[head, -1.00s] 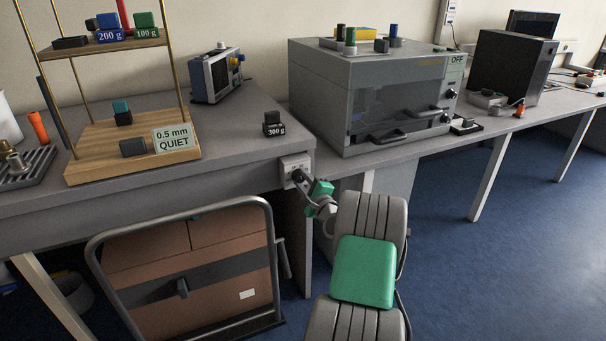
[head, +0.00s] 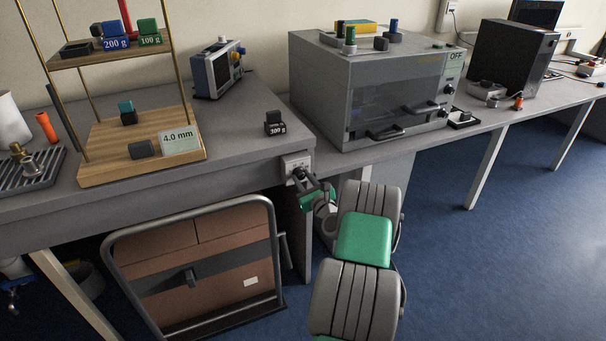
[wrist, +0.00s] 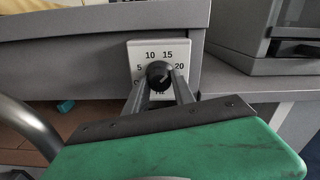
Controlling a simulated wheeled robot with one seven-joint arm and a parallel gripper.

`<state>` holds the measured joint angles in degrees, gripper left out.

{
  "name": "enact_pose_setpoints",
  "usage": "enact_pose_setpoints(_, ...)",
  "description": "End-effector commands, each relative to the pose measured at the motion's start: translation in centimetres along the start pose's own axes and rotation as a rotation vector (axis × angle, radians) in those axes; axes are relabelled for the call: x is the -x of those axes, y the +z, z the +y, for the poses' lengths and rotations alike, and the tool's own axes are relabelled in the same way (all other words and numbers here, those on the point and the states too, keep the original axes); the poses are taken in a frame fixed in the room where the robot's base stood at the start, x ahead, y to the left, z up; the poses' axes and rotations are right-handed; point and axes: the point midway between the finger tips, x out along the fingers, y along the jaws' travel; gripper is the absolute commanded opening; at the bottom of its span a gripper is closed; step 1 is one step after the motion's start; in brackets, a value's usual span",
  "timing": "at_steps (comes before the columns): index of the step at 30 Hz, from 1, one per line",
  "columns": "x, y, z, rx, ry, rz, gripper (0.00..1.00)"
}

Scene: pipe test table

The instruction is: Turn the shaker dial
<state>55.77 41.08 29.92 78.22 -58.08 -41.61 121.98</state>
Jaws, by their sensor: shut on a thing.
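The shaker dial is a black round knob (wrist: 158,71) on a pale plate (wrist: 140,51) marked 5, 10, 15, 20 and Hz. The plate (head: 291,162) is fixed to the front edge of the left bench. My gripper (wrist: 161,84) is shut on the knob, one finger at each side. In the head view, my gripper (head: 301,177) reaches the plate from below right. I cannot tell which number the knob points at. The wooden tower (head: 101,173) on the bench bears a label (head: 180,139) reading 4.0 mm.
A black 300 g weight (head: 274,123) stands on the bench above the dial. A grey oven-like machine (head: 325,85) marked OFF is to the right. A folded trolley (head: 112,250) with brown boxes stands below the bench. Blue floor is free at right.

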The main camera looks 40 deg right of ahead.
Motion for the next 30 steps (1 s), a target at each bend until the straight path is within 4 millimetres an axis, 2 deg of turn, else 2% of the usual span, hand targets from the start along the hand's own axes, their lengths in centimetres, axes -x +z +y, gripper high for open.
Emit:
enact_pose_setpoints(6,0.02,0.17,-0.08,-0.176,-0.002,0.001,0.0)
enact_pose_setpoints(15,0.03,0.06,0.02,-0.338,-0.001,0.001,0.0)
enact_pose_setpoints(30,0.03,-0.08,0.04,-0.394,-0.002,0.001,0.0)
